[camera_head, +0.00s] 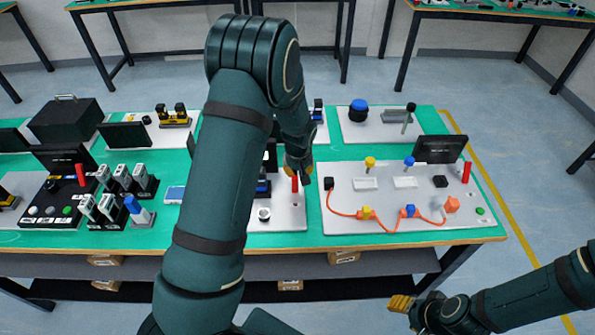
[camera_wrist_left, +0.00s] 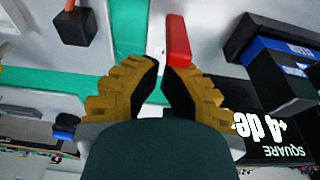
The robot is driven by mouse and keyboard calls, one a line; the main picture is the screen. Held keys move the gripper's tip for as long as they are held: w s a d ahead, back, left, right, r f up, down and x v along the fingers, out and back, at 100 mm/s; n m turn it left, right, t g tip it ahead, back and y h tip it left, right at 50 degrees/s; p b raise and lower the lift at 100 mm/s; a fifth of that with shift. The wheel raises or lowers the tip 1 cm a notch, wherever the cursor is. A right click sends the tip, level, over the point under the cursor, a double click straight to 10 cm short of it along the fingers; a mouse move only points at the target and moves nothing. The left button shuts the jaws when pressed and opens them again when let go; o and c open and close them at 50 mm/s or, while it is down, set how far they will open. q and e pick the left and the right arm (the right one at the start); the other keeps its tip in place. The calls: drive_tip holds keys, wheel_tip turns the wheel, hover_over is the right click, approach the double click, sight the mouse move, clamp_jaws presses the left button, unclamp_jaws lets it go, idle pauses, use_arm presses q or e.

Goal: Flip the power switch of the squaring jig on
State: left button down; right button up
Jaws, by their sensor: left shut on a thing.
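The squaring jig's pale base plate (camera_head: 289,215) lies mid-table, partly hidden behind my left arm. Its red power switch (camera_head: 295,184) stands just below my left gripper (camera_head: 300,166). The jig's dark display (camera_wrist_left: 268,130) reads "SQUARE" and "+4 de", with the rest cut off. My right gripper (camera_head: 402,303) hangs low at the right, off the table; its finger gap is not clear.
To the right, a board (camera_head: 340,226) carries an orange cable, coloured plugs and another red switch (camera_head: 466,172). A plate with a blue knob (camera_head: 358,110) stands behind it. At the left are a black panel with a red switch (camera_head: 80,173) and several grey blocks. Green mat shows between stations.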

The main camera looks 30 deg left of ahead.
use_arm(q)
drive_tip(key=shift+s+d+r, duration=0.15)
drive_tip(key=shift+s+d, duration=0.4)
drive_tip(key=shift+s, duration=0.3)
use_arm(e)
drive_tip(key=shift+s+d, duration=0.3)
drive_tip(key=shift+s, duration=0.15)
use_arm(q)
drive_tip(key=shift+w+a, duration=0.1)
use_arm(e)
drive_tip(key=shift+w, duration=0.1)
use_arm(q)
drive_tip(key=shift+p+v, duration=0.6)
drive_tip(key=shift+v, duration=0.2)
drive_tip(key=shift+w, duration=0.1)
use_arm(e)
drive_tip(key=shift+r, duration=0.6)
